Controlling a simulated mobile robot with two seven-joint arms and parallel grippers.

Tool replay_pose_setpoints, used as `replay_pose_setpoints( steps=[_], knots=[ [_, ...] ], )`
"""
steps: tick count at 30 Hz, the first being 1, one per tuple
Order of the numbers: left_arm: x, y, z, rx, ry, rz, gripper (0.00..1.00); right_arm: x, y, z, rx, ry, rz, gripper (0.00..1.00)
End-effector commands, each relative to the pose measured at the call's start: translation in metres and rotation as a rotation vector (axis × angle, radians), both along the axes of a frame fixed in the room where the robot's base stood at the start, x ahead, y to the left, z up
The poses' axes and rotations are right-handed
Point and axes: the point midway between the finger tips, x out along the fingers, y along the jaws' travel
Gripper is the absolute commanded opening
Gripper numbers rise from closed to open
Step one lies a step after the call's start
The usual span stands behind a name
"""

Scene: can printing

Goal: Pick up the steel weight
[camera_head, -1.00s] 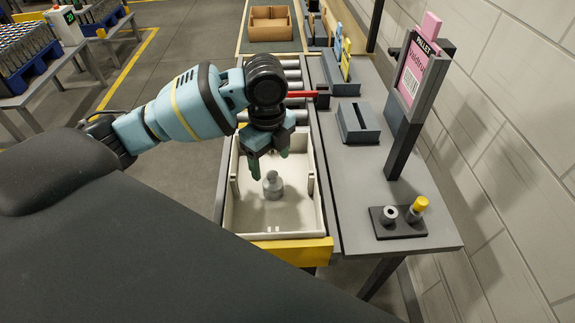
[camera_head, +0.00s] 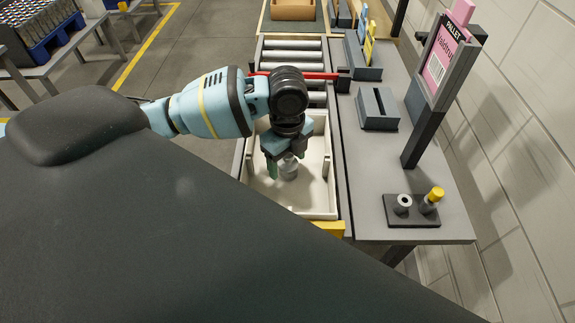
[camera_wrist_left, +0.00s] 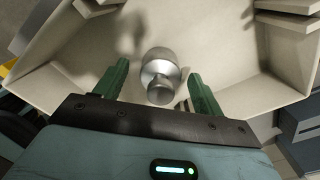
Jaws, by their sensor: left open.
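The steel weight (camera_head: 288,167) is a grey metal piece with a rounded body and a narrower knob on top. It stands in a cream open tray (camera_head: 318,209). In the left wrist view the weight (camera_wrist_left: 160,74) shows between and just beyond the two green fingers. My left gripper (camera_head: 282,170) is open, low over the tray and close to the weight. In the left wrist view the fingers of the left gripper (camera_wrist_left: 158,85) are spread, one on either side of the knob, with gaps to it. My right gripper is not in view.
To the right, a grey table holds a slotted block (camera_head: 378,110), a pallet sign (camera_head: 440,60) and a small two-post stand (camera_head: 412,208).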

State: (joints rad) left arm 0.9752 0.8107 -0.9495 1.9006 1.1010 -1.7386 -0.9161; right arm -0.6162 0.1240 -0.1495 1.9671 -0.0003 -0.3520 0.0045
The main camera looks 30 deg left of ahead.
Motion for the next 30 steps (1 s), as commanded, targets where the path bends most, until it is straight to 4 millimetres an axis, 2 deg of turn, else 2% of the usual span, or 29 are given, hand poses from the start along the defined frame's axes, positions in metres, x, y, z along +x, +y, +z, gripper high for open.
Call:
replay_pose_setpoints(
  steps=[4, 13, 27, 29, 30],
  knots=[
    [0.0, 0.0, -0.016, 0.0, 0.001, 0.001, 0.69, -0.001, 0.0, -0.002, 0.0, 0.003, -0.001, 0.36],
    [0.001, 0.0, -0.018, 0.001, -0.002, 0.0, 0.68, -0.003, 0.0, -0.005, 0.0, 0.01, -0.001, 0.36],
    [0.001, 0.0, -0.018, 0.001, -0.002, 0.0, 0.06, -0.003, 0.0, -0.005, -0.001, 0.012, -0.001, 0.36],
    [0.001, 0.0, -0.017, 0.0, -0.004, 0.0, 0.0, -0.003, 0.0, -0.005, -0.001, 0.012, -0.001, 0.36],
    [0.001, 0.0, -0.017, 0.0, -0.004, 0.0, 0.0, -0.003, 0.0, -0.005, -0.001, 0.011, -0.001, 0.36]
  ],
)
